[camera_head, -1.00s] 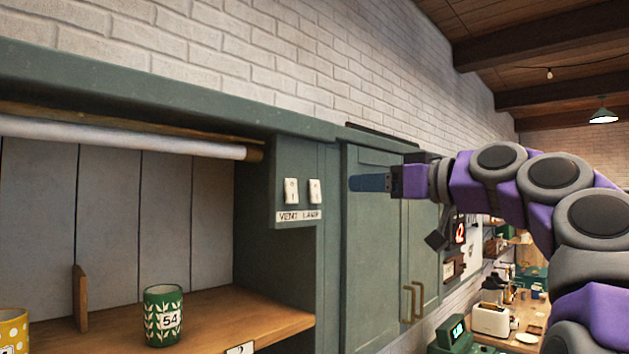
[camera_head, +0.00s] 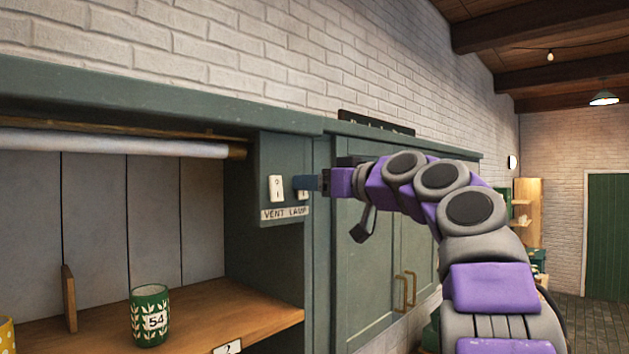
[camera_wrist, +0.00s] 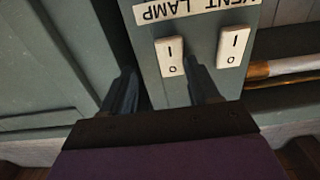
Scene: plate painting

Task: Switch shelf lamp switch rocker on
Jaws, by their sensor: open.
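The lamp switch is a white rocker on the green cabinet's side panel, above the word LAMP. In the head view, my gripper's blue-grey fingers mostly cover it. The wrist view is upside down and shows the lamp rocker (camera_wrist: 170,57) with its I and O marks. I cannot tell which half is pressed in. My gripper (camera_head: 298,183) is open and empty, close to the panel. In the wrist view, its two fingers (camera_wrist: 163,85) are spread, with the lamp rocker ahead of the gap, nearer the right finger. Contact cannot be made out.
The vent rocker (camera_head: 276,188) sits just left of the lamp rocker, above the label (camera_head: 284,213). A white tube (camera_head: 120,145) runs under the cabinet top. A green mug (camera_head: 150,315) stands on the wooden shelf (camera_head: 240,308). A closed cabinet door (camera_head: 365,240) is at right.

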